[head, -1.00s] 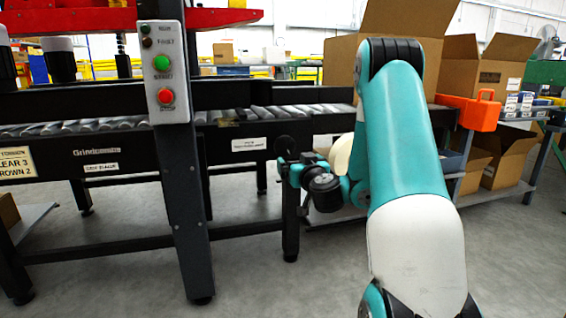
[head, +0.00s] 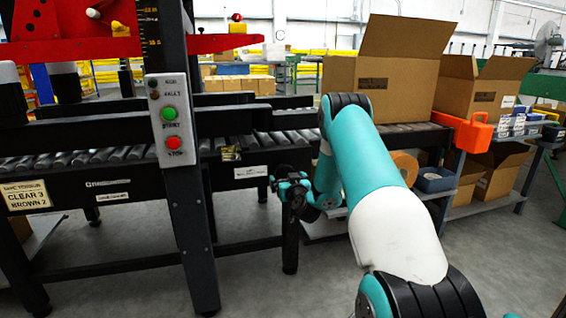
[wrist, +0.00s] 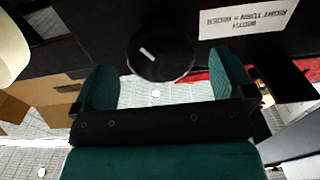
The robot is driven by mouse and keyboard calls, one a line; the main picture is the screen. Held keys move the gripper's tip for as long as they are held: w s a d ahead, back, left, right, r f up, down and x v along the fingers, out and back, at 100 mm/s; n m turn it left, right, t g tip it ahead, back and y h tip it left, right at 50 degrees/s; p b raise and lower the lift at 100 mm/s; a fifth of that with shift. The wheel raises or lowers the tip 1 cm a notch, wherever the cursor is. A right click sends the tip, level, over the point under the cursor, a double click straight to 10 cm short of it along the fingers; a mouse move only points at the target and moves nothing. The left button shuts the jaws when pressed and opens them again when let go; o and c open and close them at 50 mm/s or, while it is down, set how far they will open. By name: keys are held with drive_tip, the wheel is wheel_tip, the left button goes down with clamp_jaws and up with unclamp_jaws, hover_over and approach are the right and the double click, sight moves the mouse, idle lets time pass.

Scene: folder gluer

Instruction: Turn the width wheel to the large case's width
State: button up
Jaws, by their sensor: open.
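The width wheel (wrist: 160,53) is a round black knob with a short white mark in the wrist view. The mark is tilted, running down to the right. My gripper (wrist: 163,68) is open, with one green finger on each side of the wheel's lower part; I cannot tell whether they touch it. A white label (wrist: 248,18) beside the wheel reads "WIDTH, RIGHT TURN = WIDER", upside down. In the head view my gripper (head: 283,187) is small and dark at the machine's front, and the wheel cannot be made out. A large open cardboard case (head: 395,85) stands on the conveyor's right end.
A control box (head: 170,120) with green and red buttons is on the dark post left of my arm. A roller conveyor (head: 90,158) runs behind. Grey floor is clear in front.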

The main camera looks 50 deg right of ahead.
sight(285, 177)
drive_tip(key=x, duration=0.4)
drive_tip(key=shift+w+f+p, duration=0.1)
drive_tip(key=shift+w+p, duration=0.1)
drive_tip(key=shift+p, duration=0.1)
drive_tip(key=shift+w+d, duration=0.4)
drive_tip(key=shift+w, duration=0.05)
drive_tip(key=c, duration=0.9)
